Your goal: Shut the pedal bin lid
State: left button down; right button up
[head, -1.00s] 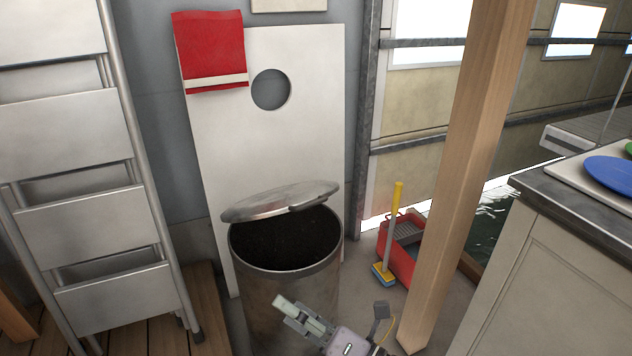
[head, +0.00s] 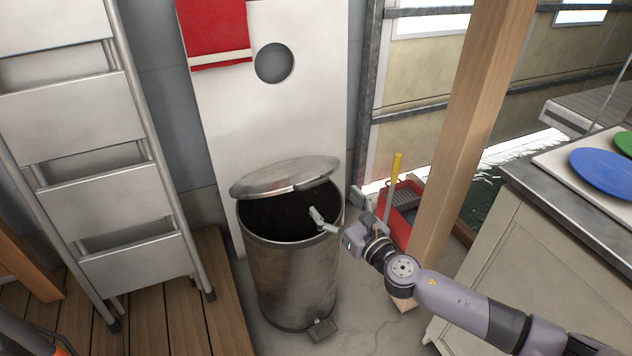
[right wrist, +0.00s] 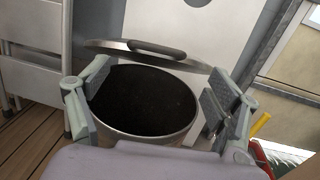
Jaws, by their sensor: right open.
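The pedal bin (head: 290,278) is a round brushed-metal can on the floor, its dark inside showing. Its lid (head: 284,176) stands partly raised, tilted up over the back of the opening. The pedal (head: 322,329) sticks out at the bottom front. My right gripper (head: 338,207) is at the right side of the bin's rim, below the lid's level, open and empty. In the right wrist view the two fingers (right wrist: 158,100) are spread on either side of the bin opening, with the lid (right wrist: 150,52) beyond them. My left gripper is not in view.
A folding metal ladder (head: 90,150) stands left of the bin. A white board with a round hole and a red towel (head: 213,35) is behind it. A wooden post (head: 470,130), a red bucket (head: 400,205) and a counter (head: 530,250) are on the right.

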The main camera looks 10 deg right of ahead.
aim_at(317, 183)
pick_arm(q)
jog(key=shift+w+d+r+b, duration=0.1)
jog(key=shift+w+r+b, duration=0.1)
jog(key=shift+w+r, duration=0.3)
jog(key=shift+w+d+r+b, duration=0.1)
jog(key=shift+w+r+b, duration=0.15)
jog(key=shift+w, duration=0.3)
pick_arm(e)
jog(key=shift+x, duration=4.5)
jog(key=shift+c, duration=0.5)
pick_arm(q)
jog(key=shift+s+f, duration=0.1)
pick_arm(e)
jog(key=shift+d, duration=0.1)
jog(key=c, duration=1.3)
